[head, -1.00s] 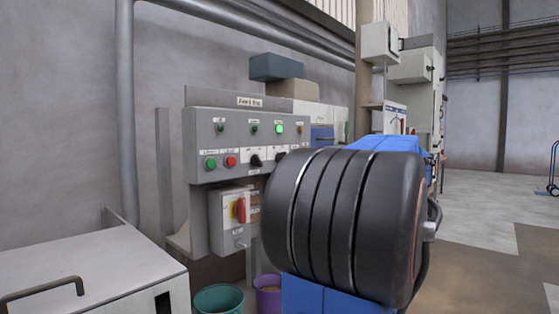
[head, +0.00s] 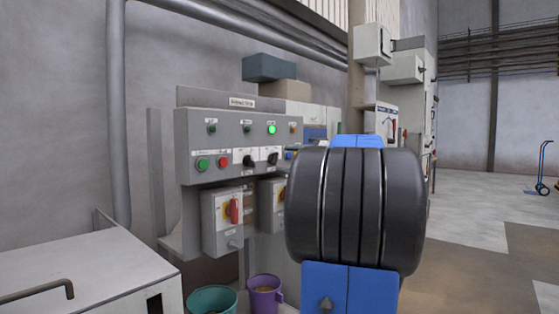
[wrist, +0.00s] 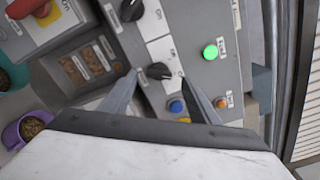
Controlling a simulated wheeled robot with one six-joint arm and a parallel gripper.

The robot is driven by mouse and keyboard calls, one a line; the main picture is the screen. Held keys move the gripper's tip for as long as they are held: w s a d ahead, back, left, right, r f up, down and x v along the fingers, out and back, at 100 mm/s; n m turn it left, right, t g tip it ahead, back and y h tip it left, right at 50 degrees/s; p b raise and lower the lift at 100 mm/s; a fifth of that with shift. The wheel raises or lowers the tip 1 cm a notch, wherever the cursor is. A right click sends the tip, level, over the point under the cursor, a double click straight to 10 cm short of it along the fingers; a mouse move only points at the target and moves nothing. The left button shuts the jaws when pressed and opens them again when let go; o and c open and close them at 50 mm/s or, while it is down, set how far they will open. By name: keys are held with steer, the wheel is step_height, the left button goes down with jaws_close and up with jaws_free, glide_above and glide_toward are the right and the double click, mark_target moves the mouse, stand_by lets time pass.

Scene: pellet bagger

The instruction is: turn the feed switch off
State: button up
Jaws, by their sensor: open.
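Two black rotary switches sit on the white plates of the grey control panel. In the head view they are the left switch (head: 249,161) and the right switch (head: 272,159). In the wrist view the right switch (wrist: 158,71) lies between the tips of my open gripper (wrist: 160,78), next to the blue button (wrist: 176,106). Whether a finger touches it I cannot tell. The left switch (wrist: 131,10) is at the top edge there. The labels are too small to read, so which is the feed switch I cannot tell. My arm hides my gripper in the head view.
A green lamp (head: 272,129) is lit on the panel. Green (head: 202,164) and red (head: 223,161) buttons sit left of the switches. Red-handled isolator boxes (head: 222,222) hang below. Teal (head: 212,299) and purple (head: 265,295) buckets stand beneath.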

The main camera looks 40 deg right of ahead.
mark_target(276, 159)
steer(key=shift+w+a, duration=0.2)
steer(key=shift+w, duration=1.9)
steer(key=c, duration=1.1)
